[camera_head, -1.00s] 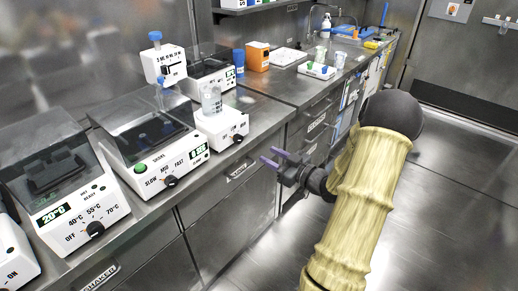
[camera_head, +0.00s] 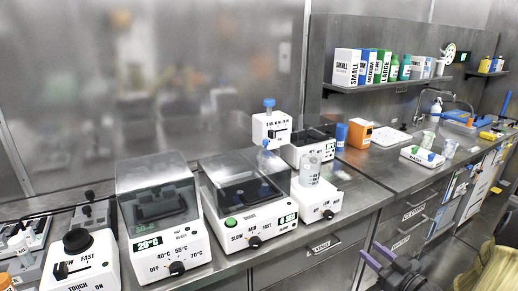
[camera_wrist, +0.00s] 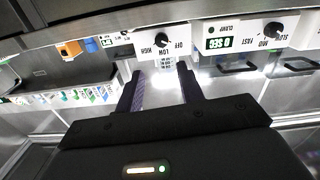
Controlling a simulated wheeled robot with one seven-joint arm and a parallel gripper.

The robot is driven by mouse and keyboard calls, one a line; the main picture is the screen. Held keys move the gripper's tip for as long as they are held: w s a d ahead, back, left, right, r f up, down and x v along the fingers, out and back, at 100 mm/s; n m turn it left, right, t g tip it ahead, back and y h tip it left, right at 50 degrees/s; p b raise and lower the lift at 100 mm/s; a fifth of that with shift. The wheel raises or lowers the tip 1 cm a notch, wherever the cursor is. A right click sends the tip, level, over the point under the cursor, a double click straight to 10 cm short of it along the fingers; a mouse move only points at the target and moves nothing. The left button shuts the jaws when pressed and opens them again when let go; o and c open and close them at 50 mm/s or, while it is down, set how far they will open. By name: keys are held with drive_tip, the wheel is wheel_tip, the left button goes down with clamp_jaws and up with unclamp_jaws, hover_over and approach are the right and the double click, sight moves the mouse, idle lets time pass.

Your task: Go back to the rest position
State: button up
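My gripper (camera_head: 384,262) is at the lower right of the head view, in front of the bench drawers and apart from the bench. In the wrist view my gripper (camera_wrist: 160,82) shows two purple-grey fingers spread apart with nothing between them, so it is open and empty. The steel bench front and the white devices above it lie beyond the fingers in that view.
The bench (camera_head: 360,188) carries a heater marked 20°C (camera_head: 160,218), a shaker (camera_head: 245,200), a white device with a beaker (camera_head: 314,195), and an orange box (camera_head: 358,134). A shelf (camera_head: 400,84) holds several boxes and bottles. Drawers line the bench front.

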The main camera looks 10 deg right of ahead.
drive_tip(key=w+a+f+m+g+h, duration=0.2)
drive_tip(key=w+a+g+h, duration=0.2)
drive_tip(key=a+g+h, duration=0.4)
drive_tip(key=s+a+m+g+y, duration=0.25)
drive_tip(key=s+a+g, duration=0.35)
drive_tip(key=s+a, duration=0.9)
wheel_tip(320, 180, up, 25)
drive_tip(key=p, duration=2.4)
drive_tip(key=shift+a, duration=0.35)
drive_tip(key=shift+s+f, duration=0.1)
